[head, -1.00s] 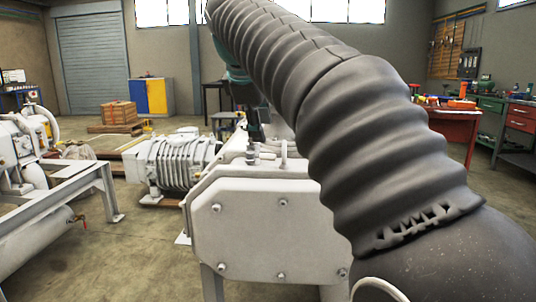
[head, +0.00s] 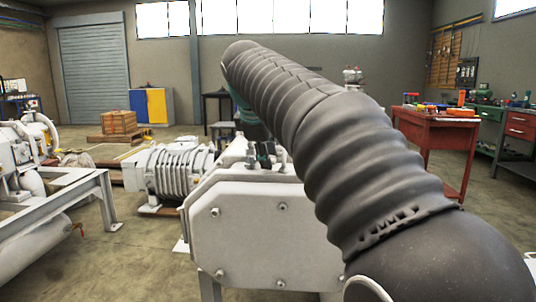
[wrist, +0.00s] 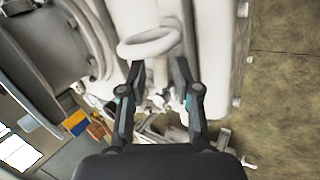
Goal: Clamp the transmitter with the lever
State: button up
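My gripper (wrist: 159,72) is open in the wrist view, its two dark fingers apart. A white ring-shaped eye (wrist: 150,43) shows just beyond the fingertips; I cannot tell whether they touch it. Small fittings (wrist: 165,101) show between and behind the fingers, too small to make out. In the head view my gripper (head: 264,155) is small and partly hidden, above the top of the white vacuum pump (head: 260,228). I cannot pick out the transmitter or its lever with certainty in either view.
A ribbed white motor (head: 175,170) stands left of the pump. A white frame with a tank (head: 45,238) is at the left. A red workbench (head: 440,130) stands at the back right. My arm covers much of the head view's right half.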

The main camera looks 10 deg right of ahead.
grip_shut()
jog(key=shift+w+d+r+n+y+p, duration=0.1)
jog(key=shift+d+n+y+p, duration=0.1)
jog(key=shift+n+p, duration=0.15)
jog(key=shift+w+d+r+n+y+p, duration=0.1)
jog(key=shift+n+y+p, duration=0.1)
jog(key=shift+n+p, duration=0.15)
jog(key=shift+w+f+n+t+y+p, duration=0.25)
jog(key=shift+n+t+y+p, duration=0.15)
jog(key=shift+n, duration=0.3)
jog(key=shift+o, duration=2.1)
grip_release()
